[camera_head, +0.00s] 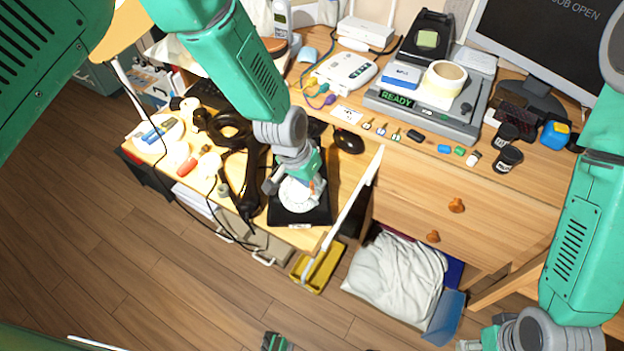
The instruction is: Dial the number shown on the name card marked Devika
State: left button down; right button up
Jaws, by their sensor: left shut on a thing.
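A black phone (318,214) with a white round dial (297,196) sits near the front edge of the desk, at the picture's middle. My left gripper (294,184) reaches down onto the dial and is shut at it, hiding part of its face. A long black handset-like piece (243,190) lies left of the phone, beside coiled black cord (230,128). A small white card (347,114) with dark marks lies behind the phone; its writing is too small to read. My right gripper (480,342) is partly cut off at the bottom right, away from the phone; its fingers are unclear.
A black mouse (348,140) lies just behind the phone. A white bar (352,198) rises right of the phone. Clutter covers the desk's left.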

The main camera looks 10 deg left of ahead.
pick_arm(q)
jog(key=shift+s+f, duration=0.1)
jog(key=shift+s, duration=0.15)
jog(key=shift+s+f, duration=0.1)
jog(key=shift+s, duration=0.05)
jog(key=shift+s+d+r+p, duration=0.1)
jog(key=shift+s+r+p, duration=0.1)
jog(key=shift+r+p, duration=0.3)
jog(key=shift+s+r+p, duration=0.2)
jog(key=shift+r+p, duration=0.25)
jog(key=shift+p, duration=0.05)
jog(key=shift+f, duration=0.15)
jog(key=shift+w+a+r+p, duration=0.1)
jog(key=shift+w+a+r, duration=0.3)
jog(key=shift+w+a, duration=0.25)
jog(key=shift+w+a+r+p, duration=0.15)
jog(key=shift+w+a+r, duration=0.3)
jog(key=shift+a, duration=0.35)
jog(key=shift+w+a+r+p, duration=0.1)
jog(key=shift+w+a+r, duration=0.25)
jog(key=shift+w+a, duration=0.35)
jog(key=shift+f, duration=0.1)
jog(key=shift+w+f+b, duration=0.2)
jog(key=shift+f+b, duration=0.2)
jog(key=shift+f, duration=0.1)
